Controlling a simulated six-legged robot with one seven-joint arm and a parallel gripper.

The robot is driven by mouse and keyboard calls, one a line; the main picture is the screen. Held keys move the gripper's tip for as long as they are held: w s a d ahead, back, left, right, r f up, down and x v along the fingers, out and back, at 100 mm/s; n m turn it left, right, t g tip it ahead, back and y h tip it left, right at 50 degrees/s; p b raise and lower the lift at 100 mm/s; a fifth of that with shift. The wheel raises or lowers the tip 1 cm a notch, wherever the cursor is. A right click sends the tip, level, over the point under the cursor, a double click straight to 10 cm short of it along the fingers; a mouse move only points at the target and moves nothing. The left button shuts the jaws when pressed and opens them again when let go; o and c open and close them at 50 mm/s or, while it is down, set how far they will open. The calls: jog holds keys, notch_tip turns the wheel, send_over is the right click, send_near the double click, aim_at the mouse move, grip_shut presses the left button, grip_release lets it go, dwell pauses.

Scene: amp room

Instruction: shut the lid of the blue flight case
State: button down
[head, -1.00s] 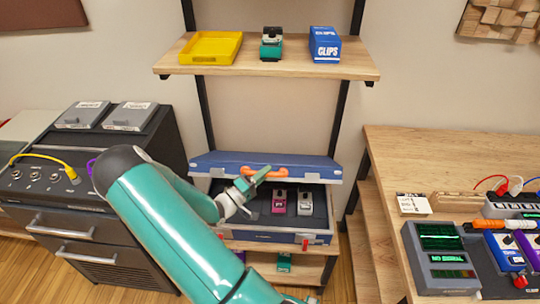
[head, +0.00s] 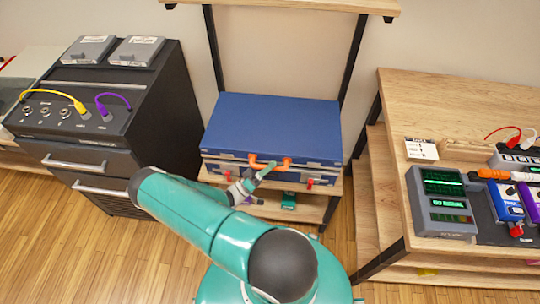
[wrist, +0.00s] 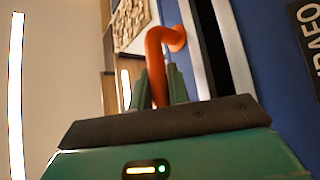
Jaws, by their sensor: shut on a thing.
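The blue flight case (head: 272,122) stands on the low shelf at the centre of the head view. Its lid is down over the base, and the inside is hidden. A dark strip (wrist: 211,45) between two silver edges shows in the wrist view, so a narrow gap may remain along the front. My gripper (head: 264,170) is at the front of the case, shut on the orange handle (head: 286,163). The handle also shows between the fingers in the wrist view (wrist: 156,45). Red latches (head: 309,183) show on the base front.
A black amp cabinet (head: 105,125) with yellow and purple cables stands to the left. A wooden workbench (head: 395,110) with a grey display unit (head: 441,203) stands to the right. An upper shelf (head: 300,5) hangs above. Wood floor is clear in front.

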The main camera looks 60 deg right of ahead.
jog(key=shift+a+f, duration=0.15)
jog(key=shift+f, duration=0.75)
jog(key=shift+a+f, duration=0.15)
jog(key=shift+f, duration=0.7)
jog(key=shift+f, duration=0.1)
jog(key=c, duration=1.6)
grip_release()
jog(key=shift+d, duration=0.1)
jog(key=v, duration=1.3)
jog(key=shift+a, duration=0.35)
jog(key=shift+w, duration=0.1)
